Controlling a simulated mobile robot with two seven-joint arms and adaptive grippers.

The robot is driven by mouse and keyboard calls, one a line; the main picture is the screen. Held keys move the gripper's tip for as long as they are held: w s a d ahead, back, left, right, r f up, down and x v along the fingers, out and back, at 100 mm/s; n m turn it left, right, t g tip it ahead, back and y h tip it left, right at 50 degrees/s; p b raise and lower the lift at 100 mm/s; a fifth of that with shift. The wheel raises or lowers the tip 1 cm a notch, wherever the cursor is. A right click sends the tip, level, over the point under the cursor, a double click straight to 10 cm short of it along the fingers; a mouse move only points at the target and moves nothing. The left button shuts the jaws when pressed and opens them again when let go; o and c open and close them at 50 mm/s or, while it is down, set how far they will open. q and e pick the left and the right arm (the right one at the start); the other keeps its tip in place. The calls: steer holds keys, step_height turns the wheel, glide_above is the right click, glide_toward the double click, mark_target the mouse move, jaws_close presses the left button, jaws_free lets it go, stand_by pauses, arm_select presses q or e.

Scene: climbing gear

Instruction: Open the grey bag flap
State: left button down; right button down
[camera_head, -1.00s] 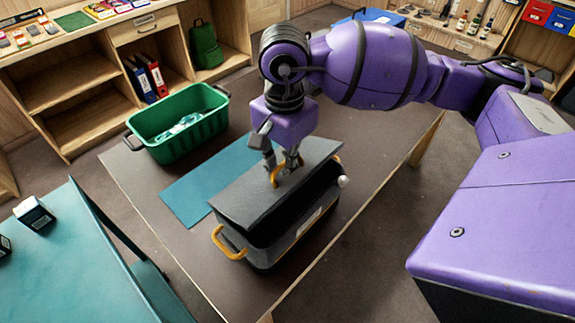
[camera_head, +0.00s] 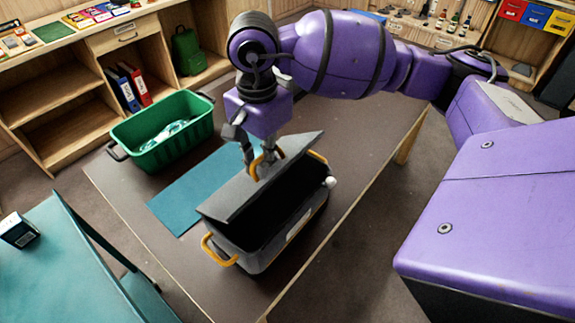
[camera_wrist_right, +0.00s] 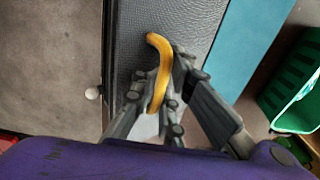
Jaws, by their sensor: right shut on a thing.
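The grey bag (camera_head: 262,248) stands on the dark table, with yellow-orange handles at its ends. Its grey flap (camera_head: 235,198) is tilted up, and the dark inside of the bag shows below it. My right gripper (camera_head: 254,172) is shut on the yellow flap handle (camera_head: 268,160). In the right wrist view the handle (camera_wrist_right: 160,65) runs between the fingers of my right gripper (camera_wrist_right: 168,95), above the textured flap (camera_wrist_right: 192,22). My left gripper is not in view.
A teal mat (camera_head: 185,193) lies on the table (camera_head: 120,190) beside the bag. A green crate (camera_head: 165,138) with clear items stands behind it. A teal table (camera_head: 60,270) is at the lower left. Wooden shelves (camera_head: 60,85) stand at the back.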

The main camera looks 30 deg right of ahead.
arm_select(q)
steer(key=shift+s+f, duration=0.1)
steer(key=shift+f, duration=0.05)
arm_select(e)
steer(key=shift+w+a+r, duration=0.2)
steer(key=shift+w+r, duration=0.15)
steer(key=shift+w, duration=0.15)
steer(key=shift+w+a+r, duration=0.15)
steer(key=shift+w+r, duration=0.2)
steer(key=shift+w, duration=0.2)
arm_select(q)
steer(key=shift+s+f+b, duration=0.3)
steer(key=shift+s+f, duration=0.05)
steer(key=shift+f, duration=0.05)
arm_select(e)
steer(key=shift+w+a+r, duration=0.25)
steer(key=shift+w, duration=0.25)
steer(key=shift+w+a+r, duration=0.2)
steer(key=shift+w, duration=0.3)
